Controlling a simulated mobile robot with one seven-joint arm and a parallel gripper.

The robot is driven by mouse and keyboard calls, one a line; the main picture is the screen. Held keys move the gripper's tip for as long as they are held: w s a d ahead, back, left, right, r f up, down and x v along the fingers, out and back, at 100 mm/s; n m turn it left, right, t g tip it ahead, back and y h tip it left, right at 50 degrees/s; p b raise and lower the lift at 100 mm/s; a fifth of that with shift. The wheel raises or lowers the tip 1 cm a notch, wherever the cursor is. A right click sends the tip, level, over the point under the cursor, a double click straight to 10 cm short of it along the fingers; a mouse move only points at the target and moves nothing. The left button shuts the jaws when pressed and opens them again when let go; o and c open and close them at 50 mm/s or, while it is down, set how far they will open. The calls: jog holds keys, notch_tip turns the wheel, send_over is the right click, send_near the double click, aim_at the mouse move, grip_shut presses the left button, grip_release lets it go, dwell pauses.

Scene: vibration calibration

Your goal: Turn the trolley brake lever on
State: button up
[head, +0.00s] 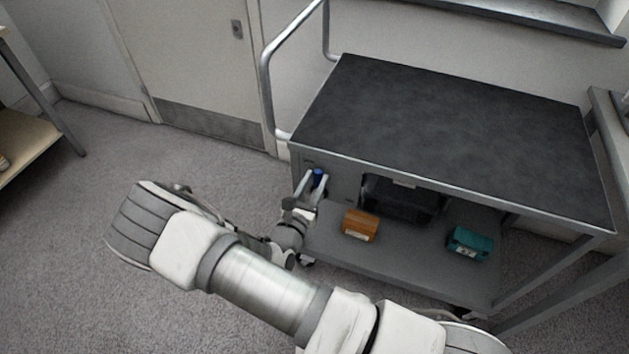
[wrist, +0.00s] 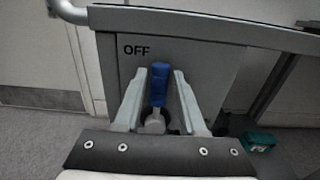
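The brake lever has a blue handle (wrist: 160,85) on a pale base, mounted on the grey end panel (wrist: 210,62) of the trolley. The handle points upward, close to the word OFF printed at its upper left. In the head view the blue handle (head: 318,177) shows small at the trolley's left end. My gripper (wrist: 160,78) is at the panel with one finger on each side of the handle. Narrow gaps seem to show between fingers and handle, so it looks open around it. The head view also shows my gripper (head: 312,182) there.
The trolley has a dark top (head: 450,140) and a lower shelf (head: 350,262) holding an orange box (head: 360,226), a teal box (head: 470,244) and a dark case (head: 400,199). Its push handle (head: 265,80) rises at the left end. Carpet left of the trolley is clear.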

grip_shut()
dwell(1.1)
